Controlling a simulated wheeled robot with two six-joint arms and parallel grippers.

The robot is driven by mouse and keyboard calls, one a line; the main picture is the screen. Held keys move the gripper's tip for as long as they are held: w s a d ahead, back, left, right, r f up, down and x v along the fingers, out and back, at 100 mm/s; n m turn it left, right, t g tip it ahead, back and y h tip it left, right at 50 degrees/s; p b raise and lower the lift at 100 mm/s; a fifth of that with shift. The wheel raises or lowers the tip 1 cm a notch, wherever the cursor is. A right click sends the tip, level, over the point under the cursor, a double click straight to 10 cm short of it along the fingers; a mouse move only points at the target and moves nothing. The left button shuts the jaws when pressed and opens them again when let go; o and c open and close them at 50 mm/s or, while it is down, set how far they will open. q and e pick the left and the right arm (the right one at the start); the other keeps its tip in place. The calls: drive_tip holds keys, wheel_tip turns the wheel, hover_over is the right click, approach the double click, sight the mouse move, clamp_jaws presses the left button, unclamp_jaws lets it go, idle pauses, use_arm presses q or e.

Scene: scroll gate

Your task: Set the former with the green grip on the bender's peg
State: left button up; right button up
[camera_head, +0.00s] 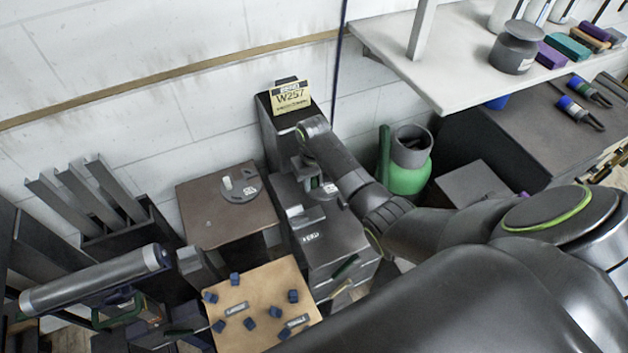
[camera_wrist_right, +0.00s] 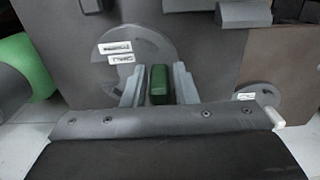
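The former is a dark grey disc (camera_wrist_right: 165,45) with two white labels and an upright green grip (camera_wrist_right: 159,85). It lies on the dark bench top under my right gripper. In the right wrist view my right gripper (camera_wrist_right: 159,80) has one finger on each side of the green grip, with narrow gaps showing, so it looks open around it. In the head view my right gripper (camera_head: 314,180) is low over the dark cabinet and hides most of the former. The bender's round plate (camera_head: 240,190) with its pale upright peg (camera_head: 228,182) is on the brown table to the left; the peg (camera_wrist_right: 278,116) also shows in the wrist view.
A brown board (camera_head: 262,290) with several small blue pieces lies in front. A green cylinder (camera_head: 406,178) stands right of my right forearm. A box with a W257 sign (camera_head: 291,96) stands behind. Grey bars (camera_head: 100,190) stand at left. The brown table (camera_head: 205,215) is mostly clear.

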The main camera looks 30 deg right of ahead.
drive_tip(key=o, duration=0.3)
drive_tip(key=shift+s+f, duration=0.1)
wheel_tip(320, 180, up, 10)
drive_tip(key=shift+r+b, duration=0.25)
drive_tip(key=shift+b, duration=0.4)
drive_tip(key=shift+r+p, duration=2.6)
drive_tip(key=shift+r, duration=0.95)
drive_tip(key=shift+f, duration=0.1)
